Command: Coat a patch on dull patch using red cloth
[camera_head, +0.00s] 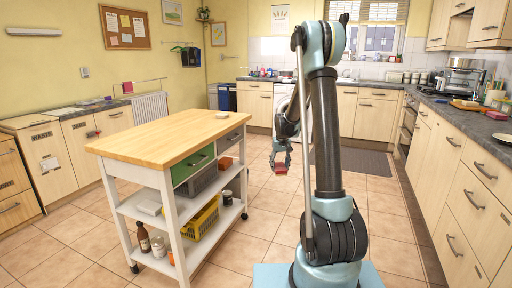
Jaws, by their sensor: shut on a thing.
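My gripper (280,158) hangs in mid-air to the right of the kitchen island, with the arm's upper links beside it. Its jaws are shut on a small red thing (281,169), which looks like the red cloth. The floor shows beneath it. The gripper is small in the picture, so the cloth's folds cannot be made out. I cannot make out a dull patch on any surface from here. The sink area at the back under the window is partly hidden by my arm.
The wooden-topped island (172,138) stands at left centre, with a yellow crate (199,220) and bottles on its shelves. A long counter (470,131) runs along the right. A dark mat (365,163) lies on the back floor. Tiled floor is free around the island.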

